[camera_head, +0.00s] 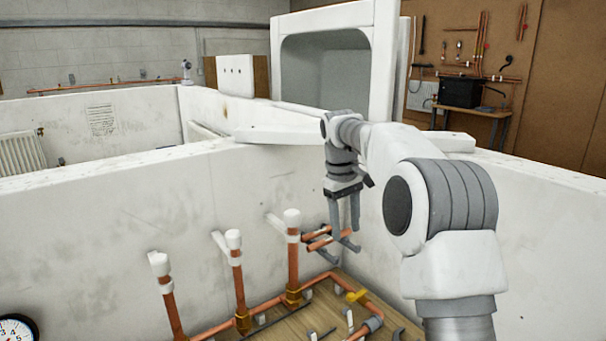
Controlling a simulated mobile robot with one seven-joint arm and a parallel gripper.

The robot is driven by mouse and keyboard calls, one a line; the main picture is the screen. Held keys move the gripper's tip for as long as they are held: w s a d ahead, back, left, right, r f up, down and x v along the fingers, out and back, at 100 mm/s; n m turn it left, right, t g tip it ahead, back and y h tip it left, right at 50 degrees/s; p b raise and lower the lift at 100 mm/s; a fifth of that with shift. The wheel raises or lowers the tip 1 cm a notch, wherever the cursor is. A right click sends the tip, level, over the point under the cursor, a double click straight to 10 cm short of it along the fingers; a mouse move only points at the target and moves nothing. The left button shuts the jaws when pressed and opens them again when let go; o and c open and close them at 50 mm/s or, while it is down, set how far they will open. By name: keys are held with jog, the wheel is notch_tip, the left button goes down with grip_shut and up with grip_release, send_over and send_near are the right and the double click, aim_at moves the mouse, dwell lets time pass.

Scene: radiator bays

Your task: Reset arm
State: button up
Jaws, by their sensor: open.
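My gripper (345,211) hangs from the end of my arm, fingers pointing down, near the inner corner of the white bay walls. Its two grey fingers are apart and nothing shows between them. The fingertips are close in the picture to short copper pipe pieces (318,236) with dark clips by the wall. I cannot tell whether they touch. My arm comes in from the lower right, bent at a large white and grey joint.
Several upright copper pipes with white caps (235,240) stand left of my gripper on the wooden base (265,332). A yellow valve handle (355,296) sits below. White bay walls (110,220) enclose the space. A gauge (14,328) shows at lower left.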

jog(key=s+d+r+m+t, duration=0.15)
jog(key=s+r, duration=0.25)
jog(key=s, duration=0.5)
jog(key=s+d+r+m+t, duration=0.15)
jog(key=s+r, duration=0.25)
jog(key=s, duration=0.6)
jog(key=s+f+m+t, duration=0.1)
jog(key=s+f, duration=0.1)
jog(key=s, duration=0.3)
jog(key=s+f+m, duration=0.1)
jog(key=s+f, duration=0.1)
jog(key=s, duration=0.3)
jog(key=s+f+m+t+y, duration=0.1)
jog(key=s+f, duration=0.1)
jog(key=s, duration=0.4)
jog(key=shift+d+f+t, duration=0.3)
jog(key=shift+d, duration=0.05)
